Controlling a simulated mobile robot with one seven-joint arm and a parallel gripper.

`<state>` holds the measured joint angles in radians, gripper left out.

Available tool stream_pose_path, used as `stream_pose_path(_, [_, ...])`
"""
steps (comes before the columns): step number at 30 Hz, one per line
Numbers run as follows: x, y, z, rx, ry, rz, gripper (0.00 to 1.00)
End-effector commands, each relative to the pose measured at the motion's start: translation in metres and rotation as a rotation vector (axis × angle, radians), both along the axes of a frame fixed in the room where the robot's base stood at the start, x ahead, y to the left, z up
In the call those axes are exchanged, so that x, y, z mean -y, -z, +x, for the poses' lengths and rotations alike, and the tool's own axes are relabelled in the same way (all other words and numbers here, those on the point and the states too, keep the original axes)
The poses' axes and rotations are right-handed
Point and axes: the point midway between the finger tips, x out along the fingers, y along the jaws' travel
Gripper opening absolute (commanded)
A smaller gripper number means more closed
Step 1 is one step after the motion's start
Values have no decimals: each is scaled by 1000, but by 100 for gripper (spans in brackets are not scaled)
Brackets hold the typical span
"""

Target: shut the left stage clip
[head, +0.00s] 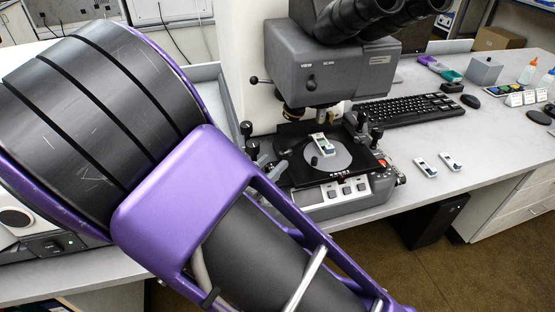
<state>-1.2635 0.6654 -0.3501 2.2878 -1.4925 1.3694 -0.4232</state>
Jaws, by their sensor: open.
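The microscope stage (300,178) is a black plate with a round light-grey disc in its middle. A small white and dark sample holder (322,146) sits on the disc, with a small black piece at its front. At the stage's left edge a light-grey part (277,169) shows beside my arm. I cannot tell whether it is the left stage clip or whether it is open or shut. My purple and black arm fills the left and lower foreground and covers the area left of the stage. I cannot make out my gripper.
The grey microscope head (325,75) with its objective overhangs the stage. Black knobs (362,122) stand at the stage's right. Two small white holders (438,164) lie on the bench (480,150) to the right. A keyboard (410,108) and mouse lie behind.

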Motion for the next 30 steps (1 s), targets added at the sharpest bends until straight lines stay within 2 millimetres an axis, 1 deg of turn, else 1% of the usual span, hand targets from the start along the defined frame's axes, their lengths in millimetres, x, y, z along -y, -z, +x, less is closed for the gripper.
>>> stream_pose_path(1, [6,1,6,1,3,-1,48])
stream_pose_path(3, [11,1,14,1,3,0,48])
stream_pose_path(7, [17,0,23,0,2,0,48])
stream_pose_path(17, [19,0,27,0,0,0,48])
stream_pose_path(18, [19,0,26,0,0,0,45])
stream_pose_path(20, [19,0,26,0,0,0,34])
stream_pose_path(21, [19,0,26,0,0,0,27])
stream_pose_path(25, [19,0,26,0,0,0,3])
stream_pose_path(26, [19,0,26,0,0,0,0])
stream_pose_path(30, [19,0,26,0,0,0,0])
